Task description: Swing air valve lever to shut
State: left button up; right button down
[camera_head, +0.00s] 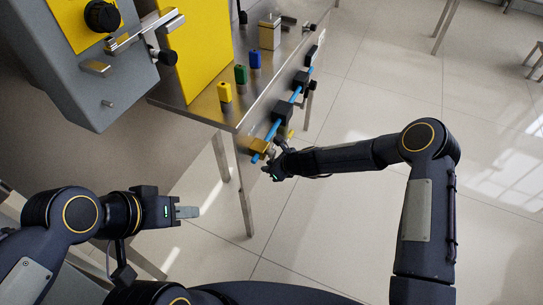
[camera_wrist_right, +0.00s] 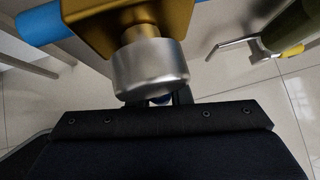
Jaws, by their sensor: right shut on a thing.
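The brass air valve (camera_head: 258,147) sits on a blue pipe at the front edge of the steel bench. In the right wrist view its brass body (camera_wrist_right: 130,25) and silver round fitting (camera_wrist_right: 150,68) fill the top middle. My right gripper (camera_head: 275,165) is at the valve, shut. The lever is largely hidden there. My left gripper (camera_head: 187,212) is away from the bench, in free space; its finger gap is not clear.
The blue pipe (camera_head: 273,130) with black blocks (camera_head: 283,109) runs along the bench side. Yellow (camera_head: 225,93), green (camera_head: 240,74) and blue (camera_head: 254,59) small parts stand on the bench top (camera_head: 205,110). A grey machine (camera_head: 85,75) stands left. Floor right of the bench is clear.

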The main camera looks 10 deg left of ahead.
jog(key=shift+s+p, duration=0.15)
jog(key=shift+p, duration=0.15)
jog(key=shift+f, duration=0.1)
jog(key=c, duration=1.3)
grip_release()
jog(key=v, duration=0.8)
